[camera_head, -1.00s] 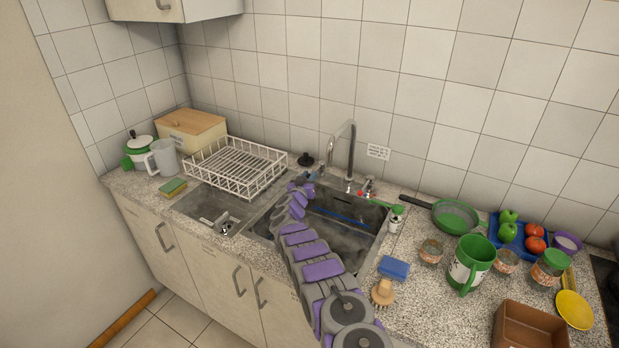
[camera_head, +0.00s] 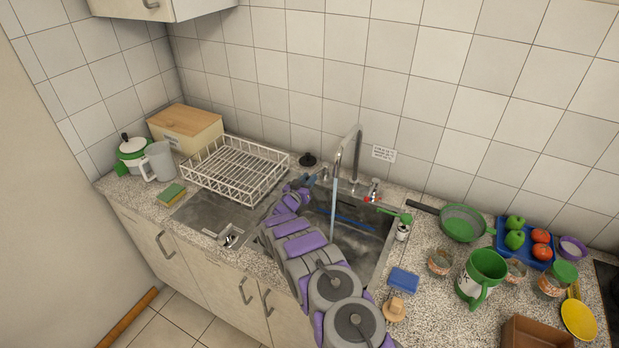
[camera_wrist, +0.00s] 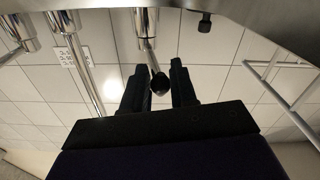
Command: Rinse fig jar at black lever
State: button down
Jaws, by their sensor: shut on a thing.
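My gripper (camera_head: 308,182) is at the back edge of the sink, left of the tall chrome tap (camera_head: 352,150). In the wrist view its two dark fingers (camera_wrist: 158,88) are on either side of the black lever (camera_wrist: 160,83), a dark knob on a chrome stem, and shut on it. A pale stream of water (camera_head: 333,215) falls from the spout into the right basin (camera_head: 370,240). Several small glass jars stand on the right counter, among them one (camera_head: 440,262) near the sink and one (camera_head: 515,270) beyond the green mug. Their labels are too small to read, so I cannot tell which is fig.
A red-marked tap part (camera_head: 372,192) is right of the spout. A white dish rack (camera_head: 235,168) stands left.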

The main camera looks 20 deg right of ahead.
jog(key=c, duration=0.9)
grip_release()
jog(key=shift+f, duration=0.15)
jog(key=shift+a, duration=0.1)
jog(key=p+v, duration=0.1)
jog(key=v, duration=1.1)
jog(key=shift+a, duration=0.1)
jog(key=shift+w, duration=0.1)
